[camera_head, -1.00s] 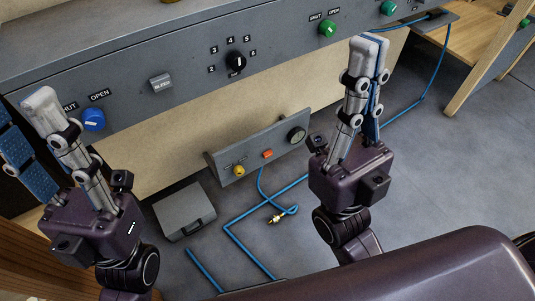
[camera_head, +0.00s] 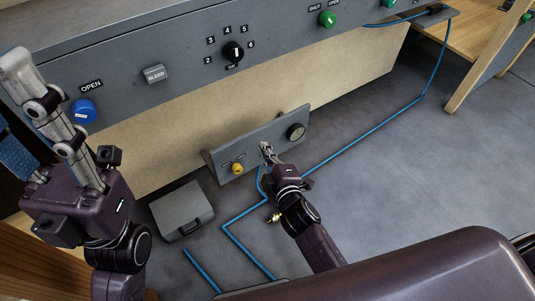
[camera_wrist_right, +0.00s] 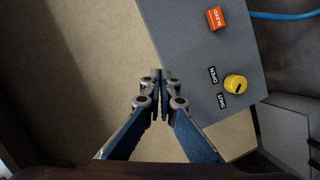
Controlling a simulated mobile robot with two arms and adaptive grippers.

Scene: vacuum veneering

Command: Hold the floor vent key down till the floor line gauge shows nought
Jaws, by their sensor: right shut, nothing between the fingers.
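The floor panel (camera_head: 225,172) is a low grey board. Its round dark gauge (camera_head: 295,131) sits at the right end; its reading is too small to tell. My right gripper (camera_head: 265,147) is at the middle of the panel, fingers together and empty, hiding the red key in the head view. In the right wrist view, the red key (camera_wrist_right: 215,18) carries a label and lies beyond and right of the closed fingertips (camera_wrist_right: 160,75), apart from them in the picture; contact cannot be told. My left gripper (camera_head: 12,85) is at the far left, fingers spread, partly cut off.
A yellow knob (camera_head: 237,168) is left on the floor panel. A grey case (camera_head: 182,212) stands on the floor nearby. A blue hose (camera_head: 365,137) runs across the floor. The bench front above holds a grey bleed key (camera_head: 154,74), black selector (camera_head: 233,52) and blue knob (camera_head: 84,111).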

